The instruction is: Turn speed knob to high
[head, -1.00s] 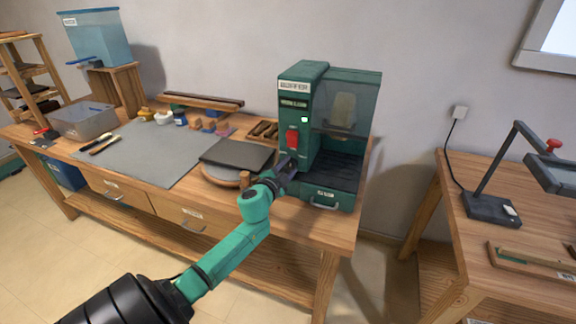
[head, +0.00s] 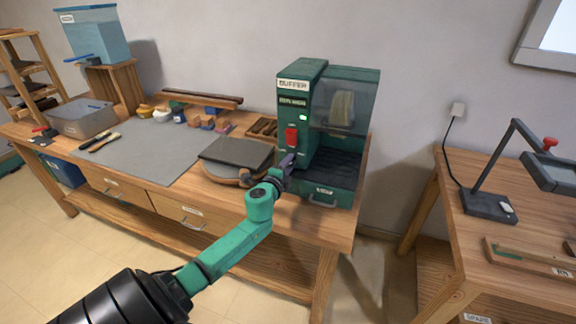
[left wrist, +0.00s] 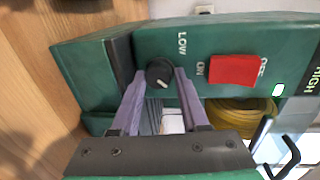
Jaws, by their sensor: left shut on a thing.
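The green buffer machine (head: 312,88) stands on the right end of the long workbench. In the left wrist view its front panel (left wrist: 110,45) carries a round black speed knob (left wrist: 160,74) with a small pale mark on its face. "LOW" is printed beside the knob and "HIGH" at the far right edge of the view. My left gripper (left wrist: 158,78) is shut on the knob, with a purple finger on each side. In the head view my left gripper (head: 287,163) is at the machine's lower front and hides the knob. My right gripper is not in view.
A red switch (left wrist: 232,70) and a lit green indicator (left wrist: 278,90) sit near the knob. A drawer with a handle (head: 323,199) is at the machine's base. A dark slab on a round board (head: 238,150) lies left of my gripper. The grey mat (head: 140,150) has free room.

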